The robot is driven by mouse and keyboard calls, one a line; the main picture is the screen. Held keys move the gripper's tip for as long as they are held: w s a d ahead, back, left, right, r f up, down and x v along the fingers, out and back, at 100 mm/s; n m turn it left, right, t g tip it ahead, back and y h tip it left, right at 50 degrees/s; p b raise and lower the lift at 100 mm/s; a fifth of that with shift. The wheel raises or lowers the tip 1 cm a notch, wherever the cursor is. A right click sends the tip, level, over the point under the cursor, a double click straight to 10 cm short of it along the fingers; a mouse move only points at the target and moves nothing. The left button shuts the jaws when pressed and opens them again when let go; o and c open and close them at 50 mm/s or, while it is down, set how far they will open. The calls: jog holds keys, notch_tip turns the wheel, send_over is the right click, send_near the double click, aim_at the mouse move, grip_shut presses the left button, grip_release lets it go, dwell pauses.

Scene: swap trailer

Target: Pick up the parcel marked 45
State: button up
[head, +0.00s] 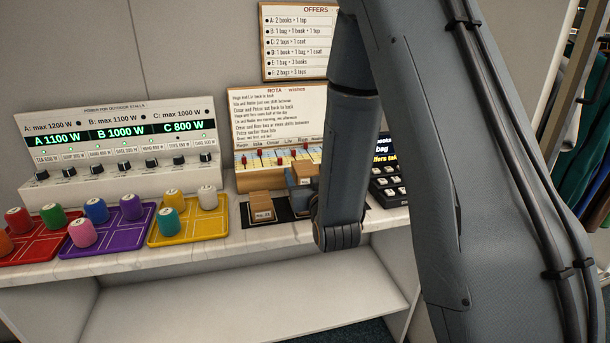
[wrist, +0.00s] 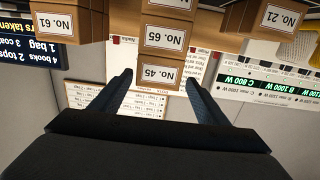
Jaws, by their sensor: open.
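The parcel marked 45 (wrist: 158,72) is a small brown box with a white label. The wrist view is upside down, and the parcel is at the top of a stack, on the parcel marked 65 (wrist: 162,40). My gripper (wrist: 159,79) is open, with one finger to each side of parcel 45 in that view. I cannot tell how far the fingertips reach along it; no contact shows.
Parcel 61 (wrist: 62,22) and parcel 21 (wrist: 279,18) flank the stack. A parcel (head: 262,206) stands on a dark mat left of my arm. Yellow (head: 188,236), purple and red trays hold coloured pegs. A power console (head: 120,145), a rota board (head: 275,115) and a black till (head: 390,185) stand close by.

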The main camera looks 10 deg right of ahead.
aim_at(301, 161)
jog(key=shift+w+r, duration=0.25)
jog(key=shift+w, duration=0.65)
jog(key=shift+w+d+f+p, duration=0.1)
jog(key=shift+w+p, duration=0.25)
jog(key=shift+w, duration=0.65)
jog(key=shift+w+d+f+p, duration=0.15)
jog(key=shift+w+p, duration=0.15)
jog(key=shift+w, duration=0.75)
jog(key=shift+w+d+f+p, duration=0.1)
jog(key=shift+w+p, duration=0.25)
jog(key=shift+w, duration=0.65)
jog(key=c, duration=1.2)
jog(key=shift+r, duration=0.1)
